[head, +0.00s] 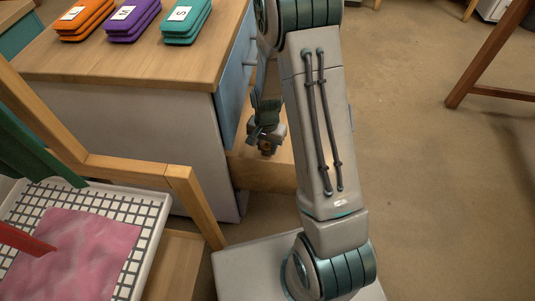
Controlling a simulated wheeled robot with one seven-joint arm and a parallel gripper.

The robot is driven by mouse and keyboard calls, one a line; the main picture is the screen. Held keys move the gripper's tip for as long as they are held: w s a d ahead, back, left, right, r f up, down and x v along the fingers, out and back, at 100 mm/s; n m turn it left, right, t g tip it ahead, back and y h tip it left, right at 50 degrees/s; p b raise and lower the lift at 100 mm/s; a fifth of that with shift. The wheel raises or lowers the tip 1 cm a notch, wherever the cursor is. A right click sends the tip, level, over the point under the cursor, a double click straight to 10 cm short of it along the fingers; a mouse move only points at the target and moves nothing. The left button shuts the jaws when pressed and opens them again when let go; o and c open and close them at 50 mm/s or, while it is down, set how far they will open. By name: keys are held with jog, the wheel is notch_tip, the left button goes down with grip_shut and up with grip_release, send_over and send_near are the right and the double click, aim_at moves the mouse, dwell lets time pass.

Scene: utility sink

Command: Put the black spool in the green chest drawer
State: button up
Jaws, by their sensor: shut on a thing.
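My gripper (265,135) hangs beyond my arm, near the front of the wooden-topped chest (130,55). It is shut on a small dark thing with a brownish middle, which appears to be the black spool (267,147). The gripper and my arm hide much of it. An open drawer with a bare wood inside (258,172) lies below the gripper, partly hidden behind my arm. The spool appears over this drawer; I cannot tell its height above the bottom.
Orange (85,17), purple (130,19) and teal (186,21) stacked cases lie on the chest top. A wooden frame (130,168) and a white grid tray (150,210) with a pink cloth (75,255) stand at the left. The floor at right is mostly clear.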

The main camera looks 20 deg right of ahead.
aim_at(267, 153)
jog(key=shift+f+b, duration=0.9)
jog(key=shift+f, duration=1)
jog(key=shift+f, duration=0.1)
jog(key=shift+f, duration=0.15)
jog(key=o, duration=0.9)
jog(key=shift+o, duration=0.2)
